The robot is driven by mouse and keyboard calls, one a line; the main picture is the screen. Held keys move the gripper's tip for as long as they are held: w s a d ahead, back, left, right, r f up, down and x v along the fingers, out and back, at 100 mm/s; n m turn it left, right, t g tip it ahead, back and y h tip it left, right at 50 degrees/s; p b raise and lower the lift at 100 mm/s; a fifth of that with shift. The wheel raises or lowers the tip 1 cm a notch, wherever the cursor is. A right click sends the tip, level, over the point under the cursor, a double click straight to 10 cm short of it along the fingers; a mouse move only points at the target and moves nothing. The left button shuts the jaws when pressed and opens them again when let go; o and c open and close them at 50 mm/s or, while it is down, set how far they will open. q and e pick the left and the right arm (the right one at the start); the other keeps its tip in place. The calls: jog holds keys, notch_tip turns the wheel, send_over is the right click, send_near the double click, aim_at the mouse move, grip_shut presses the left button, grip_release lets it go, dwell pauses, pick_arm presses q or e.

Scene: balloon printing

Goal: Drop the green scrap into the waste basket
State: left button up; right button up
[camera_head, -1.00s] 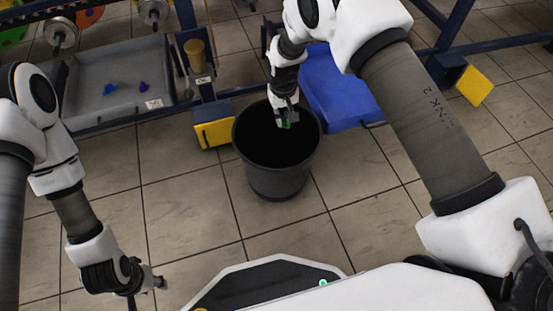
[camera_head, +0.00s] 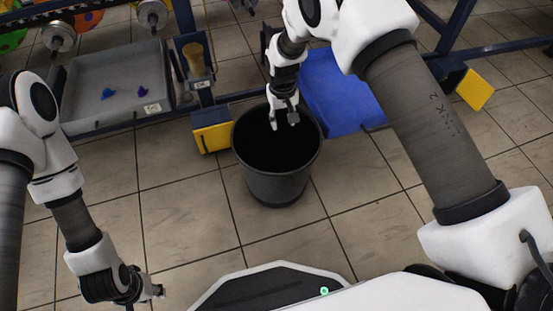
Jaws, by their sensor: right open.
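The dark waste basket (camera_head: 275,187) stands on the tiled floor in the middle of the head view. My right gripper (camera_head: 284,124) is open and empty over the basket's mouth, its fingers pointing down and spread apart. The green scrap does not show now; the inside of the basket is too dark to make out anything in it. My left gripper (camera_head: 158,291) is low at the left, far from the basket, and its finger opening cannot be made out.
A blue bin (camera_head: 340,95) is right behind the basket. Yellow blocks (camera_head: 212,137) flank the rack's feet. The floor around the basket's front is clear.

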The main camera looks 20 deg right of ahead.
notch_tip(320, 180, up, 10)
jog(key=shift+f, duration=0.2)
jog(key=shift+a, duration=0.15)
